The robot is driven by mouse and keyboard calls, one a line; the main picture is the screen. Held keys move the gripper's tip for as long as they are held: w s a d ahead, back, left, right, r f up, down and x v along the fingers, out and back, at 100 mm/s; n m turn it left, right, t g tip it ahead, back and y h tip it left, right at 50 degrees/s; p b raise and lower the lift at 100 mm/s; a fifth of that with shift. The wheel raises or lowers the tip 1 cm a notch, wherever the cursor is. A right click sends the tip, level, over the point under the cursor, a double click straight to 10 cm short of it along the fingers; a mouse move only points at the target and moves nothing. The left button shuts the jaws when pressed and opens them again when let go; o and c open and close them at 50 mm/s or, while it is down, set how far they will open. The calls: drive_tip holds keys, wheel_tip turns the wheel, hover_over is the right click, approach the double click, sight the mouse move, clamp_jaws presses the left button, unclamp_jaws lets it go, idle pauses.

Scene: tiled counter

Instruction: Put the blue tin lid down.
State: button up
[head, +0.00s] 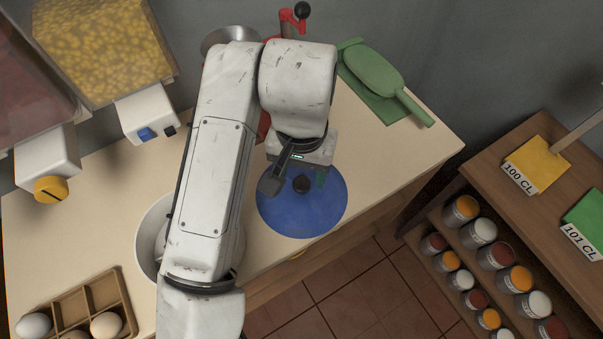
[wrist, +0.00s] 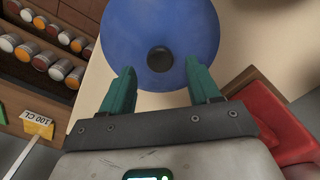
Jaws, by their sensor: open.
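The blue tin lid (head: 303,213) is a round disc with a dark knob at its centre. In the head view it lies at the counter's front edge and partly overhangs it. It also shows in the wrist view (wrist: 160,25), ahead of the fingers. My gripper (wrist: 160,85) is open, with its two green fingers apart and nothing between them. The knob lies just beyond the fingertips in the wrist view. In the head view my gripper (head: 296,180) is over the lid's upper part, and I cannot tell whether it touches the lid.
A white bowl (head: 147,236) stands left of the lid, partly behind my arm. A green scoop (head: 375,75) lies at the back right. An egg tray (head: 82,299) is at front left. A rack of tins (head: 483,232) stands to the right.

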sight(302, 183)
wheel_tip(302, 183, up, 9)
drive_tip(key=p, duration=0.1)
drive_tip(key=shift+r, duration=0.1)
